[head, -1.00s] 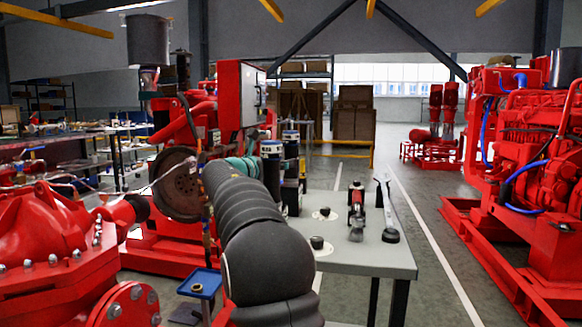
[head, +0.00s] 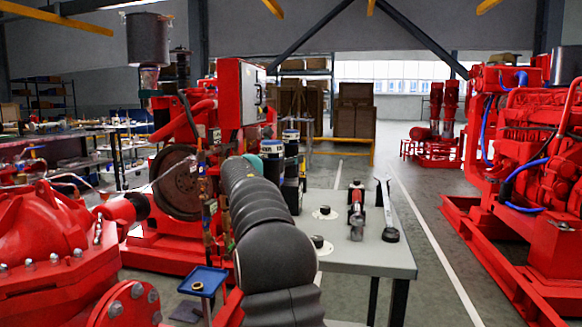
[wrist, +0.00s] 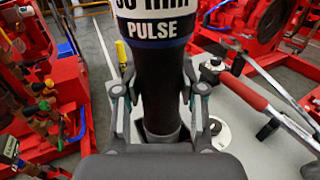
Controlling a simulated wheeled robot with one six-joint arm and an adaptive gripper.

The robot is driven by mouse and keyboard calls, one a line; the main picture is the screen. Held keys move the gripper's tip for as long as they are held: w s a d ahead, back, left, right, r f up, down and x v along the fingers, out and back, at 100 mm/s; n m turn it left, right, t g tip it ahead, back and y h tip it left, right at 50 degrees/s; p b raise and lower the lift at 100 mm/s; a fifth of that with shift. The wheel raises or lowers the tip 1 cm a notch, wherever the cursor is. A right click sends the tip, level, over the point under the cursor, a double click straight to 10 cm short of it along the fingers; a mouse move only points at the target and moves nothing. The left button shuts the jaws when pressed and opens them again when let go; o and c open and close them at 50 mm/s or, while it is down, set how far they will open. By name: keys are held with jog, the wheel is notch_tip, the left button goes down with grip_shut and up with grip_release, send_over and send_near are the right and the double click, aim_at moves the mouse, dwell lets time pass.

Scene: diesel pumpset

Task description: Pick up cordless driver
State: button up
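A black cylinder with a white label reading "PULSE" (wrist: 158,70) stands upright between the fingers of my gripper (wrist: 159,92) in the wrist view; it looks like the cordless driver. The fingers are spread on either side of it, with a narrow gap visible at the left. Its foot is in a grey seat, partly hidden by my gripper body. In the head view, black cylinders with white and blue labels (head: 291,150) stand at the table's left edge. My arm hides the gripper there.
The grey table (head: 370,258) also carries a red and grey tool (head: 356,212), a long-handled wrench (head: 387,208) and a small black knob-like part (head: 318,242). A blue tray (head: 203,281) stands left of my arm. Red machinery (head: 50,245) crowds the left. Open floor lies right of the table.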

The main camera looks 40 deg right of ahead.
grip_shut()
jog(key=shift+r, duration=0.1)
notch_tip(320, 180, up, 10)
jog(key=p, duration=0.3)
jog(key=shift+p, duration=0.3)
jog(key=shift+r, duration=0.85)
jog(key=shift+a+r, duration=0.15)
jog(key=shift+a, duration=0.05)
jog(key=b+v, duration=0.2)
jog(key=v, duration=1.5)
jog(key=shift+a+b, duration=0.3)
jog(key=shift+b, duration=0.1)
jog(key=shift+s, duration=0.15)
